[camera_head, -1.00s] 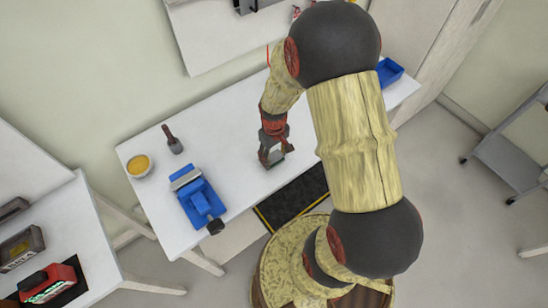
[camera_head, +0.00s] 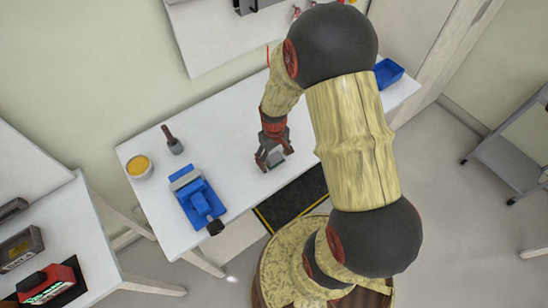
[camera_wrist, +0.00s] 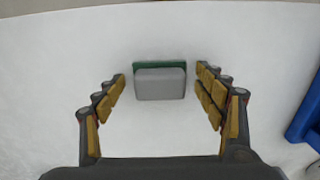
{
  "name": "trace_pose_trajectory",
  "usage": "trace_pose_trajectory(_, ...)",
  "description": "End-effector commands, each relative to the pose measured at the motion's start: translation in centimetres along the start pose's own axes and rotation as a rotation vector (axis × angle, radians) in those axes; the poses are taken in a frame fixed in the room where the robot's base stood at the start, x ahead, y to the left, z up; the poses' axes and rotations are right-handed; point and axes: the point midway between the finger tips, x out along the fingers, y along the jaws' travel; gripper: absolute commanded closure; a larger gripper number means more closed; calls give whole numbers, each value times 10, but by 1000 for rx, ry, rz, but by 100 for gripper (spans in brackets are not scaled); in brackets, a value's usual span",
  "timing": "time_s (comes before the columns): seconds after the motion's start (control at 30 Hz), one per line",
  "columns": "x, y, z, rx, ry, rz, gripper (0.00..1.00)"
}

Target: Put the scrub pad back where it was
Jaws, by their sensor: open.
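The scrub pad (camera_wrist: 160,84), a grey block with a green layer along its far edge, lies on the white worktable (camera_head: 232,122). In the wrist view it sits between the spread fingers of my gripper (camera_wrist: 162,76), with a gap on each side. In the head view my gripper (camera_head: 275,161) is low over the table near its front edge, and the pad shows only in small part between the fingers. My gripper is open and holds nothing.
A blue vise (camera_head: 199,199) stands left of my gripper. Beyond it are a bowl with yellow contents (camera_head: 139,167) and a dark-handled brush (camera_head: 173,140). A blue bin (camera_head: 388,73) is at the table's far right. The tabletop around the pad is clear.

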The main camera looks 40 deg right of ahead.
Motion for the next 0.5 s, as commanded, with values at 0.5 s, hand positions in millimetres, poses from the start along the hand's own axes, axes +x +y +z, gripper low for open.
trace_pose_trajectory(0.5, -70, 0, -1, 0, 4, 1, 29)
